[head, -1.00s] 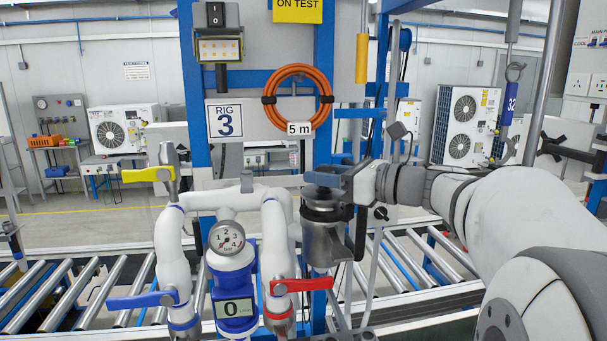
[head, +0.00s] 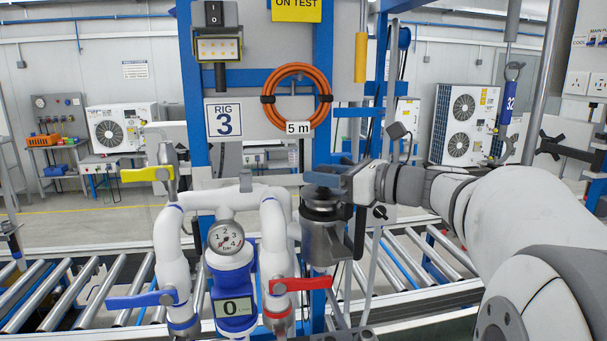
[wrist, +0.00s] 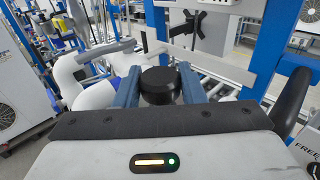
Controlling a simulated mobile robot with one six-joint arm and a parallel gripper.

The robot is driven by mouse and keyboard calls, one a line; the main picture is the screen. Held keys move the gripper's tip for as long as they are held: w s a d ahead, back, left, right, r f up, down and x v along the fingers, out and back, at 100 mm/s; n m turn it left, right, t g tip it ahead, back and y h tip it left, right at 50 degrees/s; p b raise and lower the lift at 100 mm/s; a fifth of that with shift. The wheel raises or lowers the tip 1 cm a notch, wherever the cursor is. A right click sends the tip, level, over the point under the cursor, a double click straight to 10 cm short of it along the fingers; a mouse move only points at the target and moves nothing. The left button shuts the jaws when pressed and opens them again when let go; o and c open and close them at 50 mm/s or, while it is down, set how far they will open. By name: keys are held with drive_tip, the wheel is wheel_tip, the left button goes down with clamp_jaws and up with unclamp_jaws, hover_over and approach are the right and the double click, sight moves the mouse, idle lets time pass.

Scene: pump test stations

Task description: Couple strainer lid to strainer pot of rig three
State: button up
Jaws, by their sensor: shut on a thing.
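The dark round strainer lid (head: 322,199) sits on or right at the top of the grey metal strainer pot (head: 322,245), right of the white pipes of rig three. From these views I cannot tell whether it is fully seated. My gripper (head: 325,178) reaches in from the right and is shut on the lid. In the wrist view the lid's black top (wrist: 160,86) shows between the two blue fingers of my gripper (wrist: 160,88). The pot is hidden below the lid there.
A pressure gauge (head: 226,238) and white pipes (head: 167,245) stand left of the pot. A red lever (head: 303,285) is low beside it, and a blue lever (head: 142,299) and yellow lever (head: 147,174) are further left. A roller conveyor (head: 420,264) runs behind.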

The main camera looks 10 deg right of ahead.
sight(333, 192)
drive_tip(key=shift+s+f+b, duration=0.1)
drive_tip(key=shift+f+b, duration=0.9)
drive_tip(key=shift+f, duration=0.65)
idle(0.7)
drive_tip(key=shift+c, duration=0.7)
drive_tip(key=shift+r, duration=0.1)
drive_tip(key=o, duration=1.1)
drive_tip(key=shift+c, duration=0.2)
drive_tip(key=shift+r, duration=0.1)
drive_tip(key=b+v, duration=0.1)
drive_tip(key=v, duration=0.5)
drive_tip(key=shift+s+d+b, duration=0.1)
drive_tip(key=shift+d+b, duration=0.2)
drive_tip(key=shift+b, duration=0.1)
drive_tip(key=shift+s+d, duration=0.3)
drive_tip(key=shift+s, duration=0.15)
